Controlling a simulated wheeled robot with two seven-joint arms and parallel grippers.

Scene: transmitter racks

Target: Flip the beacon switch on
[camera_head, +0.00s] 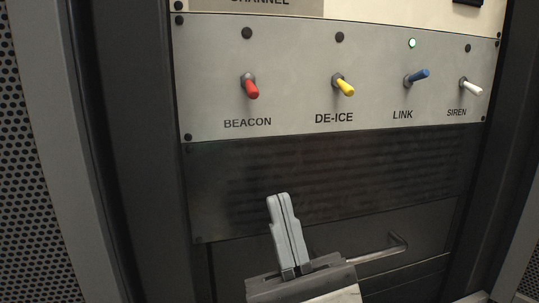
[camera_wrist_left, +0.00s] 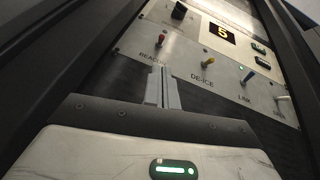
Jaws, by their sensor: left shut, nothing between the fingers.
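The beacon switch (camera_head: 251,88) is a red toggle at the left of a grey panel, above the label BEACON; its tip points down, and the lamp above it is dark. It also shows in the left wrist view (camera_wrist_left: 162,42), beyond the fingertips. My left gripper (camera_head: 279,197) is shut with nothing between its fingers, below the panel and apart from the switch, slightly to its right. It also shows in the left wrist view (camera_wrist_left: 160,70). My right gripper is not in view.
To the right of the beacon switch are a yellow DE-ICE toggle (camera_head: 344,87), a blue LINK toggle (camera_head: 417,77) with a lit green lamp (camera_head: 412,43), and a white SIREN toggle (camera_head: 471,87). A drawer handle (camera_head: 385,249) sticks out at lower right. A display (camera_wrist_left: 222,32) reads 5.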

